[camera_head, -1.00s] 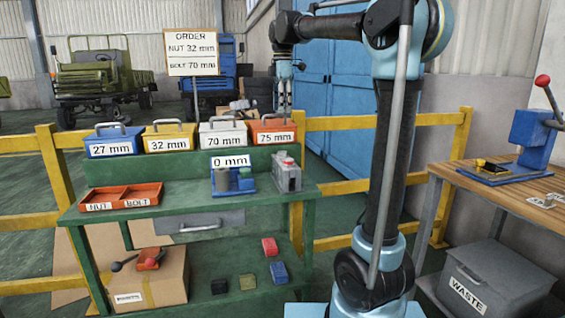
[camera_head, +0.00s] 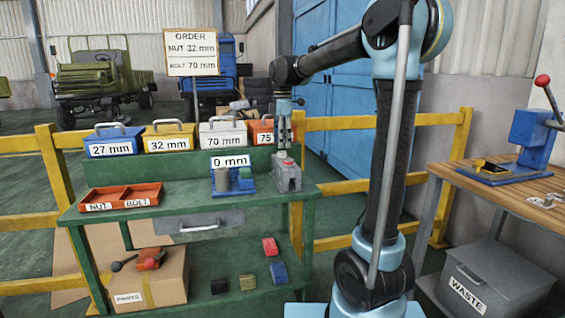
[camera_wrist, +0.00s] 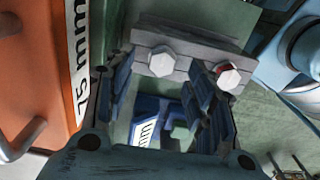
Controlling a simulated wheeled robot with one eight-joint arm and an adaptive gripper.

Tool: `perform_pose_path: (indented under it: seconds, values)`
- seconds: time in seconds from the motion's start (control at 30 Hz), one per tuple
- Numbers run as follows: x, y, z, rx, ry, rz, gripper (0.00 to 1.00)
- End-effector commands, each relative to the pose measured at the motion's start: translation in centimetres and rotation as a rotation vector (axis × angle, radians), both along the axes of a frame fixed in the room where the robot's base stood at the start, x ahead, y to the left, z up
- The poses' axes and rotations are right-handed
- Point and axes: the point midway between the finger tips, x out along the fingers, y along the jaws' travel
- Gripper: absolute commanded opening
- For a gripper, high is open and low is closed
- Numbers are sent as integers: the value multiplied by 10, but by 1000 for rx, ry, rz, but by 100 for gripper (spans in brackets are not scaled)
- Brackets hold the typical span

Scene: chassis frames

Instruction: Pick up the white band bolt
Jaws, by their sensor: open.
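Two pale hex-headed bolts stand in a grey metal block (camera_head: 287,178) at the right end of the green bench. In the wrist view the left bolt head (camera_wrist: 161,61) appears between my fingertips, and the right bolt head (camera_wrist: 228,77) is beyond the right finger with a bit of red beside it. I see no clear white band; the shanks are mostly hidden. My gripper (camera_head: 284,146) points down just above the block. In the wrist view my gripper (camera_wrist: 163,82) has its fingers apart, with nothing held.
An orange 75 mm box (camera_wrist: 35,60) is close to the gripper's left in the wrist view. A blue 0 mm gauge (camera_head: 220,188) stands beside the block. An orange NUT/BOLT tray (camera_head: 120,197) is at the bench's left. A grey WASTE bin (camera_head: 490,275) is below the wooden table.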

Motion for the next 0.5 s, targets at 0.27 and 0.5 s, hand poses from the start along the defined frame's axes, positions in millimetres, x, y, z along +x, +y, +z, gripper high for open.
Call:
perform_pose_path:
  seconds: [0.27,0.5]
  values:
    - [-2,1,-35,0,0,0,50]
    - [-2,1,-41,0,0,0,50]
